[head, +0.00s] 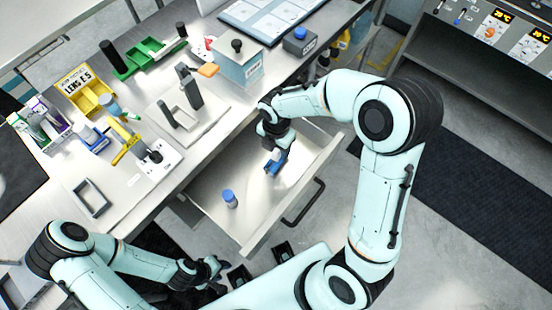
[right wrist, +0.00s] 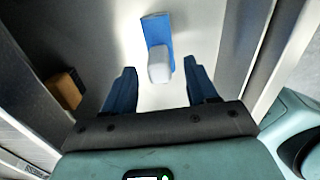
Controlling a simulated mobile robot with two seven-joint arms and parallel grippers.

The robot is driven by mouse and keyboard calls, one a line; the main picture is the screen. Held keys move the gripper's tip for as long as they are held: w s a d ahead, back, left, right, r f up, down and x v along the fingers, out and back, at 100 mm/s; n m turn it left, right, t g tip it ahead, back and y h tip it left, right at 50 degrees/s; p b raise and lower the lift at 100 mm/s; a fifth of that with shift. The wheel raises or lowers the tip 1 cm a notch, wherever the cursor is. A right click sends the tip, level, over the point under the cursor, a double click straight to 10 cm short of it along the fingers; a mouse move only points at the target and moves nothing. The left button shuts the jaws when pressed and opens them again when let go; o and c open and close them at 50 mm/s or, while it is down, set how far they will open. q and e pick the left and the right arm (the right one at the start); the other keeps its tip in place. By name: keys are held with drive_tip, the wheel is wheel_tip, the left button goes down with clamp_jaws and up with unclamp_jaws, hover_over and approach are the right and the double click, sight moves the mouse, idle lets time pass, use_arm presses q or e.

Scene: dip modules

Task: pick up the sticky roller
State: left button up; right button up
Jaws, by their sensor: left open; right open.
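In the right wrist view, a blue and white piece (right wrist: 158,62), which looks like the sticky roller, lies on the pale drawer floor beyond my fingertips. Its white end is nearer to me. My right gripper (head: 277,160) points down into the open drawer (head: 210,178) in the head view. In the right wrist view its dark blue fingers stand apart, with nothing gripped. Blue shows at its tips in the head view; I cannot separate fingers from roller there. My left gripper (head: 211,270) is open and empty, low at the front, away from the drawer.
A small blue-topped piece (head: 230,199) stands in the drawer, left of my right gripper. A brown block (right wrist: 66,89) lies near the drawer's side in the wrist view. The drawer front has a dark handle (head: 303,202). The worktop above holds a yellow bin (head: 88,96) and several tools.

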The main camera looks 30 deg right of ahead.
wheel_tip(320, 180, down, 2)
use_arm(q)
drive_tip(key=shift+f, duration=0.1)
use_arm(e)
drive_tip(key=shift+c, duration=0.3)
clamp_jaws()
drive_tip(key=shift+r, duration=0.15)
use_arm(q)
drive_tip(key=w+r+p, duration=0.2)
drive_tip(key=r, duration=0.1)
drive_tip(key=shift+r, duration=0.1)
use_arm(e)
wheel_tip(320, 180, up, 20)
